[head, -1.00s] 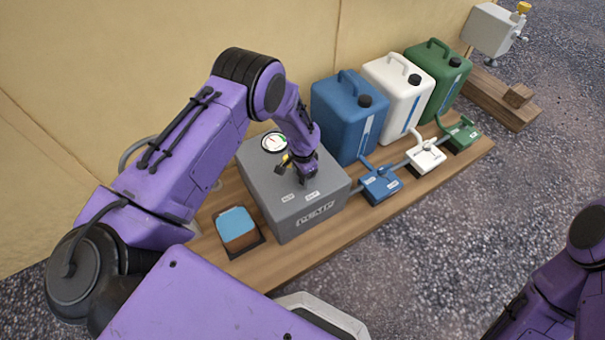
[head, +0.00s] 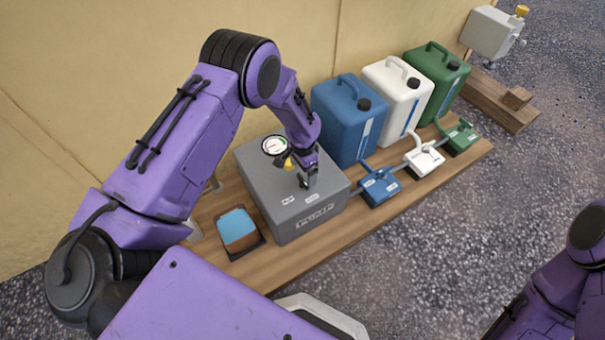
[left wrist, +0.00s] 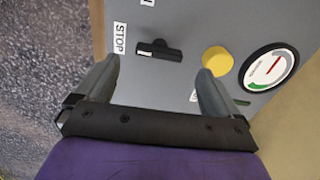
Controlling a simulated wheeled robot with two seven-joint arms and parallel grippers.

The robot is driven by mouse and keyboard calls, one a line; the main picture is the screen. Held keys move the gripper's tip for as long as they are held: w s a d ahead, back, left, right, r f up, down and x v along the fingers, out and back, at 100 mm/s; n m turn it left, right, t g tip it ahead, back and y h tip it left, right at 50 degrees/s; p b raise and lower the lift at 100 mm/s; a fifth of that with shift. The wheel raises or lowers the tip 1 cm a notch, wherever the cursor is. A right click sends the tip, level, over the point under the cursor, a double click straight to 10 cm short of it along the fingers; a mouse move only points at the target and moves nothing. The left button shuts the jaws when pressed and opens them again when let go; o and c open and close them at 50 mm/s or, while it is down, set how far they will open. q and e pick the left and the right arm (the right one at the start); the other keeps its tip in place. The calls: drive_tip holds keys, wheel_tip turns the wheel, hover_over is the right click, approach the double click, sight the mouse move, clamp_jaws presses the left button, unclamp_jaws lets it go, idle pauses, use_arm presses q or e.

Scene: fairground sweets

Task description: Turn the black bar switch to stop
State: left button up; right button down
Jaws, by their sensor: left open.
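The black bar switch (left wrist: 160,50) is on the grey pump box (head: 272,207), and in the left wrist view it lies roughly crosswise. A white STOP label (left wrist: 120,38) is beside its left end. My left gripper (head: 308,183) is open over the top of the box and hides the switch in the head view. In the left wrist view the fingers of the gripper (left wrist: 160,72) stand apart, with the bar a little beyond the tips and between their lines. I cannot tell any contact. My right gripper is out of view.
A yellow knob (left wrist: 217,60) is close to the right finger, with a round gauge (left wrist: 268,70) beyond. Blue (head: 345,120), white (head: 397,90) and green (head: 438,78) canisters stand right of the box. A blue-topped pad (head: 238,228) lies to its left on the wooden board.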

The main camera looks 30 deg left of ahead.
sight(303, 179)
use_arm(q)
wheel_tip(303, 179, up, 6)
drive_tip(key=shift+f+p, duration=0.15)
drive_tip(key=shift+p, duration=0.3)
